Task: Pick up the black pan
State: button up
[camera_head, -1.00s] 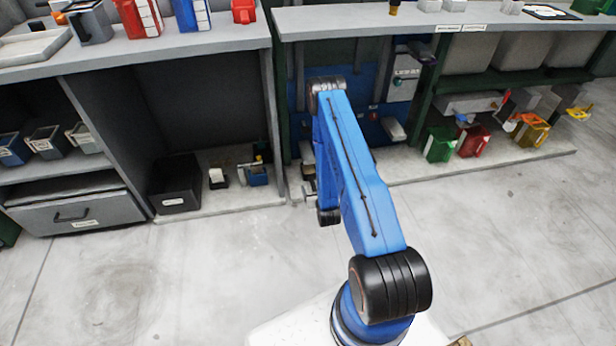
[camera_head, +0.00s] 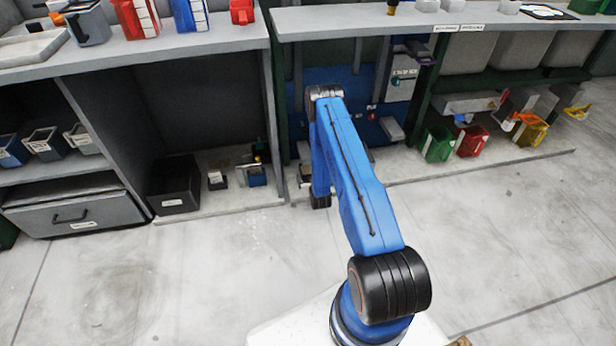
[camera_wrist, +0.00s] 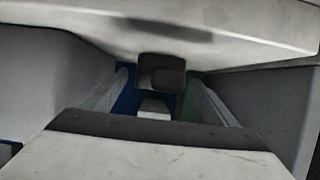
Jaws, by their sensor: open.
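No black thing in view is clearly a pan. In the head view a black open-topped box (camera_head: 174,190) with a white label stands on the low shelf of the left bench. In the wrist view a small dark rounded block (camera_wrist: 161,73) shows ahead, between my fingers; I cannot tell whether it is the pan. My gripper (camera_wrist: 158,97) is open, with a finger at each side and nothing seen clamped between them. In the head view my blue arm hides most of the gripper, low by the post between the benches.
A pale slab (camera_wrist: 170,25) crosses the top of the wrist view. In the head view green (camera_head: 438,144) and red (camera_head: 472,141) bins stand under the right bench (camera_head: 380,22). Small items sit right of the black box. The floor (camera_head: 130,285) in front is clear.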

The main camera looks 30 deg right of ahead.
jog(key=shift+x, duration=1.4)
jog(key=shift+d, duration=0.1)
jog(key=c, duration=1.2)
jog(key=shift+r, duration=0.1)
